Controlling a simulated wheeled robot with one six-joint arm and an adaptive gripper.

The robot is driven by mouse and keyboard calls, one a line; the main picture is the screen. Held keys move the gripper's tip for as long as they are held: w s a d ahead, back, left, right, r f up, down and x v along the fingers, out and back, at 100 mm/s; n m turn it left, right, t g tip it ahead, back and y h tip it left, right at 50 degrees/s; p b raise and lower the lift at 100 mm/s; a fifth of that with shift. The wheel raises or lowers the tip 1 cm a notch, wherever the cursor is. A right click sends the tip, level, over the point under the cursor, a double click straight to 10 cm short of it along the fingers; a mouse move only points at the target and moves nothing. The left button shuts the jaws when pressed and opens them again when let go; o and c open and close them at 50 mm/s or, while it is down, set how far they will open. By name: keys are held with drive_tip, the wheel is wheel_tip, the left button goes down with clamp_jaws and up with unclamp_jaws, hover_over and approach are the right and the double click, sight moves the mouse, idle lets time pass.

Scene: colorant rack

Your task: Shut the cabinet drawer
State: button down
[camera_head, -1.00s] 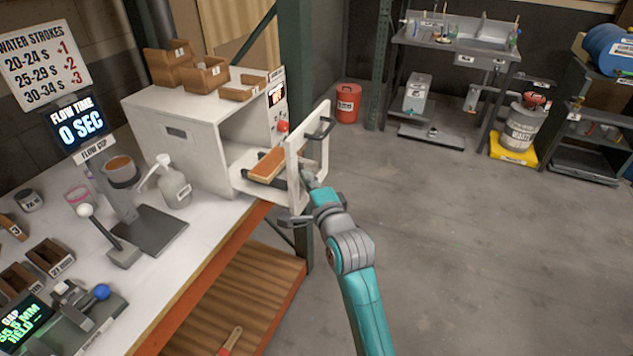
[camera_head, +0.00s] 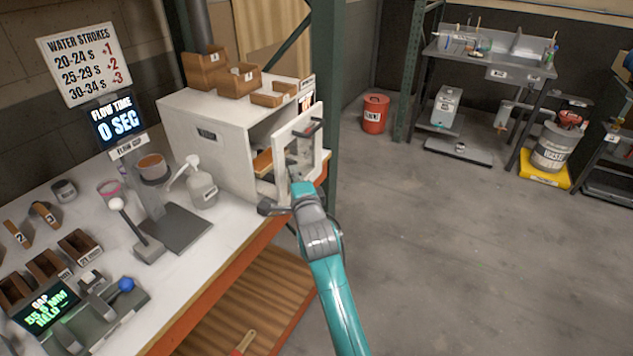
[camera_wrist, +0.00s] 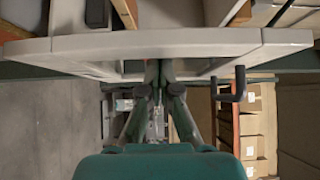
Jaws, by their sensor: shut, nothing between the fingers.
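The white cabinet (camera_head: 215,150) stands on the bench. Its drawer is partly out: the pale drawer front (camera_head: 282,148) stands a short way off the cabinet's open face, and a brown block (camera_head: 263,161) shows in the gap. A dark handle (camera_head: 309,128) is on the front's outer side. My gripper (camera_head: 295,181) is shut and empty, at the lower part of the drawer front on its outer side. In the wrist view my closed fingers (camera_wrist: 159,92) point at the drawer front (camera_wrist: 100,45), which spans the picture; contact looks likely, but the tips are partly hidden.
A pump bottle (camera_head: 202,187) and the flow cup stand (camera_head: 150,195) are on the bench left of the drawer. A green post (camera_head: 325,70) rises behind the cabinet. Open floor (camera_head: 450,260) lies to the right, with a red can (camera_head: 375,114) farther back.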

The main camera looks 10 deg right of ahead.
drive_tip(key=w+a, duration=0.1)
drive_tip(key=a, duration=0.1)
drive_tip(key=w+a, duration=0.3)
drive_tip(key=a, duration=0.1)
drive_tip(key=shift+w+a, duration=0.15)
drive_tip(key=shift+w, duration=0.1)
drive_tip(key=shift+a+r, duration=0.25)
